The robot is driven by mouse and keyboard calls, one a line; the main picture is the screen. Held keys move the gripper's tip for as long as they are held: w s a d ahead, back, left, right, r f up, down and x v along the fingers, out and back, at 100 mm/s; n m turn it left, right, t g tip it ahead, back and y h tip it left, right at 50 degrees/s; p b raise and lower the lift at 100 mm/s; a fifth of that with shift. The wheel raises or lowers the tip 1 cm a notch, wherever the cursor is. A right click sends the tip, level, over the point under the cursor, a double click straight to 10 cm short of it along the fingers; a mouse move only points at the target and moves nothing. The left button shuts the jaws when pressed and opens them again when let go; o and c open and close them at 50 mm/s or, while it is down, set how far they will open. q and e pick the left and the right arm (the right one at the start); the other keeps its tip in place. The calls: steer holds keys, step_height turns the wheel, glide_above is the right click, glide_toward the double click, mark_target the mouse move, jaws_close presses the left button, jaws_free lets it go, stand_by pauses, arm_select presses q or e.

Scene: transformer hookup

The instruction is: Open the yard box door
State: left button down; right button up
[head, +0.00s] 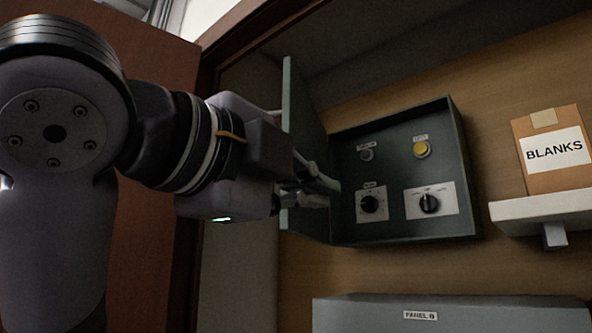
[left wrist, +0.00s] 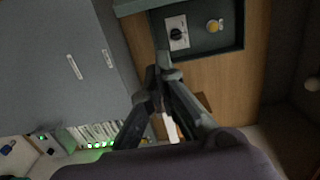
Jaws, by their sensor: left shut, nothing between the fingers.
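The yard box (head: 400,235) is a dark green-grey box on the wooden wall, with its interior in sight. Its door (head: 305,95) is hinged at the left side and stands swung out from the wall. My right gripper is out of view.
A shelf (head: 545,207) at the right carries a cardboard box labelled BLANKS (head: 552,150). A grey cabinet labelled PANEL (head: 450,312) sits below the yard box. A brown wooden panel (head: 150,250) stands at the left. Green lights (left wrist: 100,144) show at lower left in the wrist view.

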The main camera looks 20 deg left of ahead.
arm_select(q)
steer(key=shift+w+a+p, duration=0.35)
steer(key=shift+w+p, duration=0.1)
steer(key=shift+w, duration=0.2)
steer(key=shift+w+a+p, duration=0.4)
steer(key=shift+w, duration=0.3)
steer(key=shift+w+a+p, duration=0.35)
steer(key=shift+w+p, duration=0.1)
steer(key=shift+w, duration=0.2)
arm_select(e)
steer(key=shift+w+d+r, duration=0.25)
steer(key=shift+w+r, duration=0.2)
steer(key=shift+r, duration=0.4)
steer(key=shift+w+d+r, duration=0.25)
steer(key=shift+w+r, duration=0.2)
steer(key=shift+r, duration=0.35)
